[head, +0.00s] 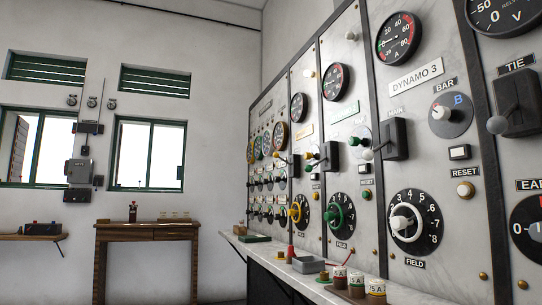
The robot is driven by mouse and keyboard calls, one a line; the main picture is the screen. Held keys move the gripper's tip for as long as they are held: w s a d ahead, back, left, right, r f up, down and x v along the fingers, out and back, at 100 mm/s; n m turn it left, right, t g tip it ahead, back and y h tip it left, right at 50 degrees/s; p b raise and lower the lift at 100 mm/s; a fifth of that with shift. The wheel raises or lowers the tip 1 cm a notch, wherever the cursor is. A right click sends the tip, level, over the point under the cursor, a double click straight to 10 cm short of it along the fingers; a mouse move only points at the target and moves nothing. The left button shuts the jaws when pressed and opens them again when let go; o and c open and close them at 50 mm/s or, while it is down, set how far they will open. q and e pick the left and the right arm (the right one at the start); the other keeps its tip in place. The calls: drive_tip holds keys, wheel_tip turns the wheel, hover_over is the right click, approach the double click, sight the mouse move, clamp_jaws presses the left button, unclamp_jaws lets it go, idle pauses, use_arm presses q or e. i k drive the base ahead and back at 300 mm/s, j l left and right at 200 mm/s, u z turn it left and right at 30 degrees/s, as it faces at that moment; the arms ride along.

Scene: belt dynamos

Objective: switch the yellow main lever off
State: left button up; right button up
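The yellow main lever (282,161) is small and far off in the head view, on the marble switchboard left of centre. Its yellow ball end sticks out to the left of a dark switch box (294,166). The picture is too small to tell its setting for certain. A yellow field knob (296,212) on a black dial sits below it in the same panel. Neither of my grippers is in view.
Nearer panels carry a green field knob (337,216), a dark main switch box (395,139) and a white field knob (404,222). A wooden table (146,233) stands at the far wall.

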sight(276, 155)
drive_tip(key=i+j, duration=0.4)
drive_tip(key=i, duration=0.2)
drive_tip(key=i+j, duration=0.45)
drive_tip(key=i, duration=0.15)
drive_tip(key=i+j, duration=0.4)
drive_tip(key=i, duration=0.2)
drive_tip(key=i+j, duration=0.45)
drive_tip(key=i, duration=0.15)
drive_tip(key=i+j, duration=0.4)
drive_tip(key=i, duration=0.15)
